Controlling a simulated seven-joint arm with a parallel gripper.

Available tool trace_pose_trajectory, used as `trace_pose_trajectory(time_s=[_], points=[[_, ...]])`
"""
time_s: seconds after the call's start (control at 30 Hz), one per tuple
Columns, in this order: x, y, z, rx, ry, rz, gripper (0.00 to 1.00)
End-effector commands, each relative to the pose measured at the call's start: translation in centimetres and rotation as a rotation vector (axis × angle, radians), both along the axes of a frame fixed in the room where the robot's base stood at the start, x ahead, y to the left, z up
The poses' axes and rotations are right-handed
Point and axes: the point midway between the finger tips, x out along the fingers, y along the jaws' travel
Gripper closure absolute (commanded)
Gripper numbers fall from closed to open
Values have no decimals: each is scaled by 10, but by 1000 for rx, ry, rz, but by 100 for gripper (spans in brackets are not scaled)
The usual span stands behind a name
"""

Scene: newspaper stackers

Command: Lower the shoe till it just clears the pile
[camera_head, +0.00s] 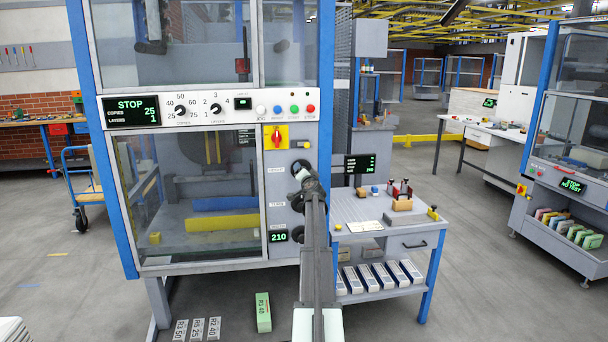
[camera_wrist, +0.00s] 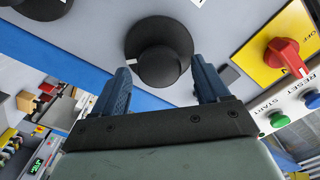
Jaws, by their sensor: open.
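My gripper (camera_head: 305,178) is at the upper black knob on the stacker's grey side panel (camera_head: 278,208). In the wrist view, the open fingers of my gripper (camera_wrist: 160,72) stand on either side of the round black knob (camera_wrist: 158,50), with no clear grip on it. Behind the glass, a blue bar (camera_head: 225,203) lies above and behind a yellow bar (camera_head: 222,223). I cannot tell which part is the shoe, nor make out a paper pile. A green readout (camera_head: 279,236) shows 210. The upper display (camera_head: 131,111) reads STOP, copies 25, layers 1.
A red rotary switch (camera_head: 276,137) on a yellow plate is close above my gripper, with a row of coloured buttons (camera_head: 286,109) higher up. A workbench (camera_head: 375,215) stands just right. A green block (camera_head: 263,312) is on the floor.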

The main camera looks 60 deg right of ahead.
Motion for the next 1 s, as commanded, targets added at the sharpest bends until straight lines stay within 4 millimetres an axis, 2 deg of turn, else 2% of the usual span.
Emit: trace_pose_trajectory(time_s=[0.27,0.6,0.8,1.0], points=[[-30,31,0,0,0,-1,25],[-77,77,-1,0,0,0,25],[-91,91,0,0,0,0,25],[-92,92,0,0,0,0,25]])
